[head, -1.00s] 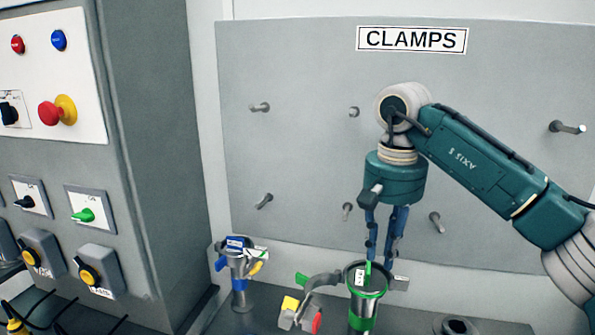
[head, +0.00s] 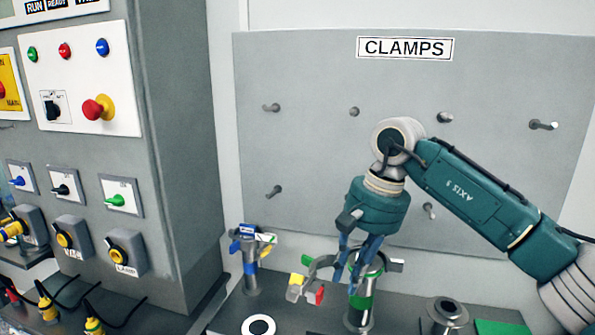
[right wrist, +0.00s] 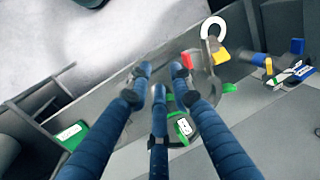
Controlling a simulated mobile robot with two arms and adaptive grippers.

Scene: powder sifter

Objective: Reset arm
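My right gripper (head: 355,268) hangs from the teal arm, tilted, with its blue fingers pointing down. In the head view its fingers overlap the green-banded metal vessel (head: 361,302); I cannot tell whether they touch it. In the right wrist view the gripper's three fingers (right wrist: 158,85) are spread, with nothing seen held between them. The green-marked vessel with a white label (right wrist: 184,127) shows behind them. An open ring clamp with yellow and red pads (head: 307,288) sits beside the vessel. My left gripper is not in view.
A blue-banded vessel (head: 250,268) stands at the bench's back left. A white ring (head: 258,326) and a dark metal fitting (head: 446,312) are near the front. The CLAMPS board (head: 310,130) has bare pegs. A control cabinet (head: 180,150) stands left.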

